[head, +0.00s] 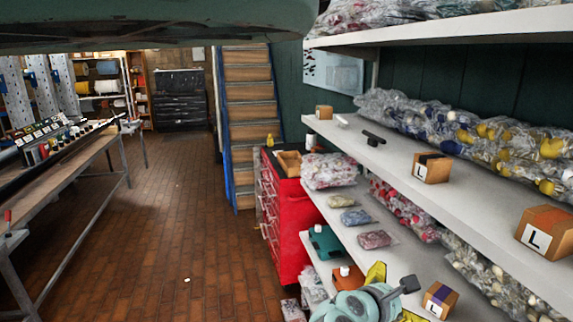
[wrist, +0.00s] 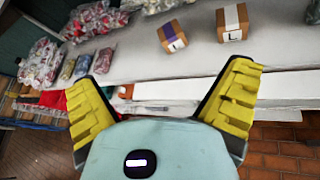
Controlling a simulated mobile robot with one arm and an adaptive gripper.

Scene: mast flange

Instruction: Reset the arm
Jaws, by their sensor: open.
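My gripper (head: 394,294) shows at the bottom of the head view, pale green with yellow finger pads, in front of the lower shelves on the right. In the wrist view my gripper (wrist: 160,78) has its two yellow fingers spread wide, with nothing between them. A cardboard box with purple tape (wrist: 171,36) and one with white tape (wrist: 232,22) lie on a shelf beyond the fingertips, apart from them. The purple-taped box also shows in the head view (head: 440,300), just right of my gripper. Part of my arm is below the frame.
White shelves (head: 350,150) fill the right side, holding bagged parts and boxes. A red tool cabinet (head: 285,215) stands beside them. A workbench (head: 60,180) is at the left, and wooden stairs (head: 248,120) are at the back. The brick floor (head: 170,230) between is mostly clear.

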